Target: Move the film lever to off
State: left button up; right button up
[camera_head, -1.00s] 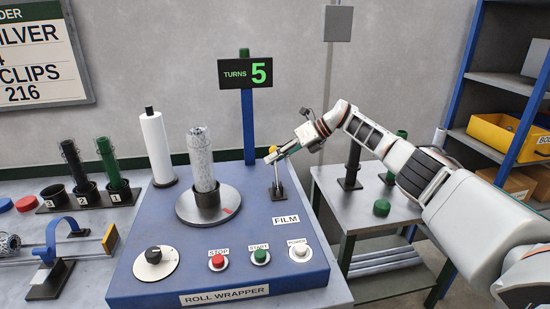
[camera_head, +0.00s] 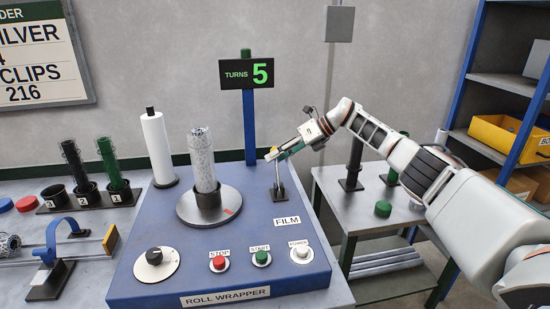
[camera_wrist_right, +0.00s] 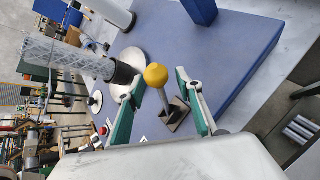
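The film lever (camera_head: 279,182) stands on the roll wrapper's blue top, behind the FILM label (camera_head: 286,221). It has a metal rod and a yellow ball knob, and the knob is partly hidden by my gripper in the head view. In the right wrist view the yellow knob (camera_wrist_right: 155,76) shows clearly, with its rod running down to a dark square base. My right gripper (camera_wrist_right: 160,84) is open, with its green fingers on either side of the lever and visible gaps to the knob. It also shows in the head view (camera_head: 273,156). My left gripper is not in view.
The turntable (camera_head: 208,207) carries a mesh roll left of the lever. A white film roll (camera_head: 157,149) stands behind it. The TURNS display (camera_head: 246,73) reads 5 on a blue post. Stop (camera_head: 218,263) and start (camera_head: 261,258) buttons sit in front. A side table (camera_head: 350,215) is at right.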

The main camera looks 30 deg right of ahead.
jog(key=v, duration=1.1)
